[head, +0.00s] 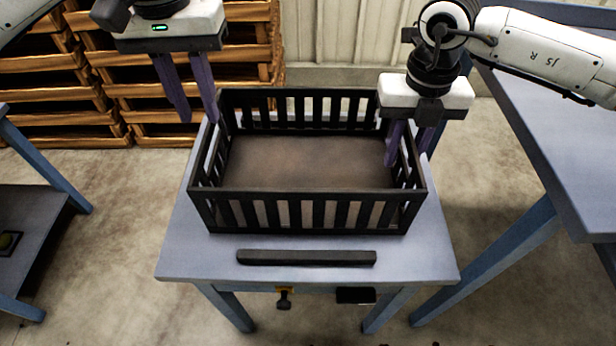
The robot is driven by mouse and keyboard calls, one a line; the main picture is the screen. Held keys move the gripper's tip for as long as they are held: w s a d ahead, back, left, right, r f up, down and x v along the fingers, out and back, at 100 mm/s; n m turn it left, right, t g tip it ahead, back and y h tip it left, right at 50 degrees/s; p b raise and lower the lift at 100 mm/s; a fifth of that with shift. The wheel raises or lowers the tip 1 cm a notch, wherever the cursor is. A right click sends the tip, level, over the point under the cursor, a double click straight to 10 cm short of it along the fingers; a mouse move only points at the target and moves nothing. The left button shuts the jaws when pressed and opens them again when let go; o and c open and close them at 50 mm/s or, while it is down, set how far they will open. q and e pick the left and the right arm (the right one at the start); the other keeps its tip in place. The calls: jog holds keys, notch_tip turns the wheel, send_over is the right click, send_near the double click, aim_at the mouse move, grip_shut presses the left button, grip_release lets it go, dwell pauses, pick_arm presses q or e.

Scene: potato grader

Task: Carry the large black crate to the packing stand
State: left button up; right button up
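The large black crate (308,196), slatted and empty, stands upright on a small grey-blue table. My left gripper (199,121) is at the crate's far left corner. Its fingers are apart, one outside the left wall and one overlapping the rim; I cannot tell whether that one is inside. My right gripper (404,159) is at the right wall, its fingers apart on either side, one inside the crate and one outside. Neither visibly pinches the wall. I cannot tell from this view which surface is the packing stand.
A dark bar (306,258) lies on the table (205,256) in front of the crate. A larger blue table (565,135) stands close at right. A low bench (35,232) is at left. Stacked wooden pallets (60,100) stand behind at left. Floor shows between them.

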notch_tip(320, 180, up, 12)
jog(key=shift+r, duration=0.1)
dwell(0.4)
dwell(0.4)
